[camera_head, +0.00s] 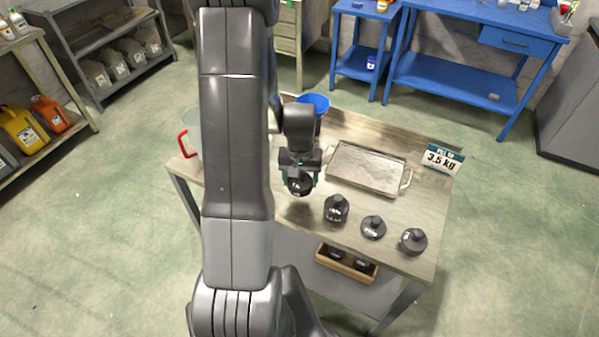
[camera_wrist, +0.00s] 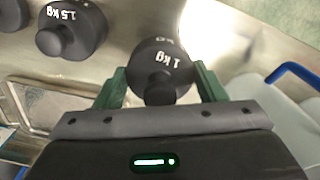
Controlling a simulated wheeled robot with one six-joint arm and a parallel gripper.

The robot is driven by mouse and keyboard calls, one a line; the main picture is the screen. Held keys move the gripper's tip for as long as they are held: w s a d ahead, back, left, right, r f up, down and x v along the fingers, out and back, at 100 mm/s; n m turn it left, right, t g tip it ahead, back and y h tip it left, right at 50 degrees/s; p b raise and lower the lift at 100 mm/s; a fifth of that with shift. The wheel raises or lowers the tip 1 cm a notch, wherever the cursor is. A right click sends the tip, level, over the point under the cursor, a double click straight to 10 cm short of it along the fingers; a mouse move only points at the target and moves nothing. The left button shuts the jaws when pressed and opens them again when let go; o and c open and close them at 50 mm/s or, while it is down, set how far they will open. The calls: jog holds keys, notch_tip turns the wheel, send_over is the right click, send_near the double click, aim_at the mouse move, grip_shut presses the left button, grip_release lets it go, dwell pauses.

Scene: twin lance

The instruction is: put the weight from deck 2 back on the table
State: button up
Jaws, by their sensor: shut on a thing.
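My gripper (camera_head: 300,177) is shut on a dark round weight (camera_head: 299,187), over the left part of the wooden table (camera_head: 430,215). In the wrist view this weight (camera_wrist: 158,57) reads 1 kg and sits between my green fingers (camera_wrist: 160,75). A shadow lies on the tabletop below it, so it seems to hang a little above. A larger dark weight (camera_head: 336,209) stands just right of it; in the wrist view it reads 1.5 kg (camera_wrist: 72,30). Two more dark weights, one (camera_head: 373,228) and another (camera_head: 413,241), stand farther right in the row. No label naming deck 2 shows.
A metal tray (camera_head: 368,165) with handles lies empty behind the weights. A sign (camera_head: 442,158) reading 3.5 kg stands at the back right. A wooden box (camera_head: 347,268) with dark weights is on the lower shelf. A blue bowl-like thing (camera_head: 316,101) and a red handle (camera_head: 185,143) are near the left side.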

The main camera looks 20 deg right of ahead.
aim_at(300, 190)
jog(key=shift+f, duration=2.65)
jog(key=shift+f, duration=0.15)
jog(key=o, duration=1.8)
jog(key=shift+c, duration=0.2)
notch_tip(300, 190, up, 12)
jog(key=shift+r+b, duration=0.15)
jog(key=shift+b, duration=0.2)
notch_tip(300, 190, down, 12)
jog(key=shift+f+p, duration=0.2)
jog(key=shift+p, duration=0.2)
jog(key=shift+r, duration=0.1)
